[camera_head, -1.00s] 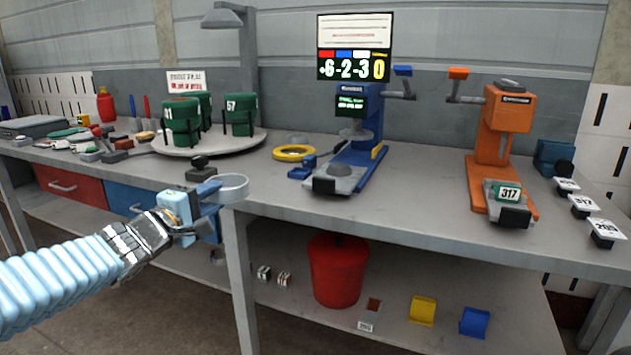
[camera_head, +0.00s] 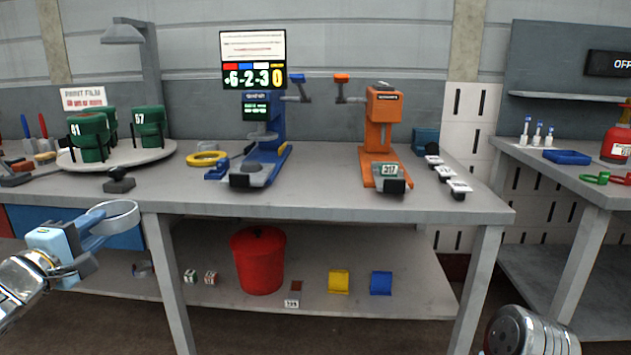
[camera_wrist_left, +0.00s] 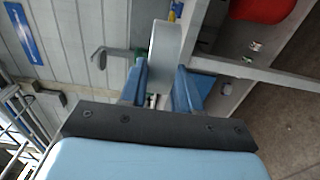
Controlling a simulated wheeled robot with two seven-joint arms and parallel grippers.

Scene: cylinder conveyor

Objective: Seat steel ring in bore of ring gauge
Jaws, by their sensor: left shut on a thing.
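My left gripper (camera_head: 84,238) is shut on a pale grey steel ring (camera_head: 117,223), held in front of the bench's front edge at the left. In the left wrist view the ring (camera_wrist_left: 164,55) sits between the blue fingers (camera_wrist_left: 161,88), its band seen nearly edge-on. I cannot tell for certain which thing is the ring gauge. A yellow ring (camera_head: 207,159) lies flat on the bench, left of the blue press (camera_head: 265,140), far from the held ring. A metallic part of my right arm shows at the bottom right, but its fingers do not show.
An orange press (camera_head: 382,130) stands right of the blue one. Green cylinders (camera_head: 88,137) stand on a round turntable (camera_head: 160,152) at the left. A red bucket (camera_head: 258,262) is on the lower shelf. A second bench (camera_head: 562,182) is at the right, across a gap.

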